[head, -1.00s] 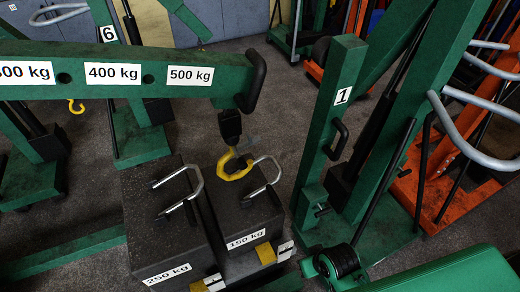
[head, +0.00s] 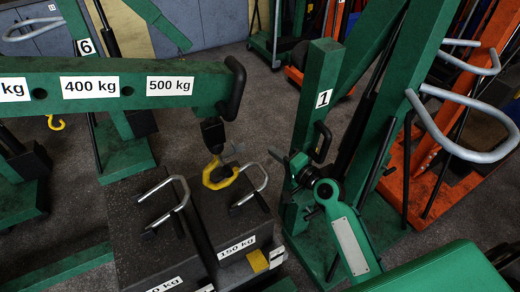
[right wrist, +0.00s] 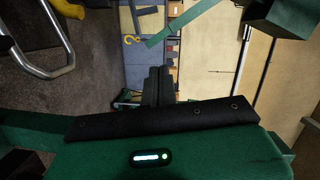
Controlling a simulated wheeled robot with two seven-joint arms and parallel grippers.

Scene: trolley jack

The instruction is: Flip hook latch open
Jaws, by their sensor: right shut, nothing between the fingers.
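The yellow hook (head: 221,176) hangs from a black block under the end of the green boom (head: 130,88) in the head view. It hangs above the weights, beside the metal handle of the 150 kg one. A small grey piece near the hook's top may be its latch; its position is too small to tell. My right gripper (head: 282,159) is shut and empty, to the right of the hook and apart from it. Its dark shut fingers also show in the right wrist view (right wrist: 158,84). My left gripper is not in view.
Two dark weights with metal handles stand below the hook, one labelled 150 kg (head: 236,247). The green post marked 1 (head: 318,100) stands behind my right arm. A grey tubular handle (head: 455,140) juts out at the right. Floor shows behind the hook.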

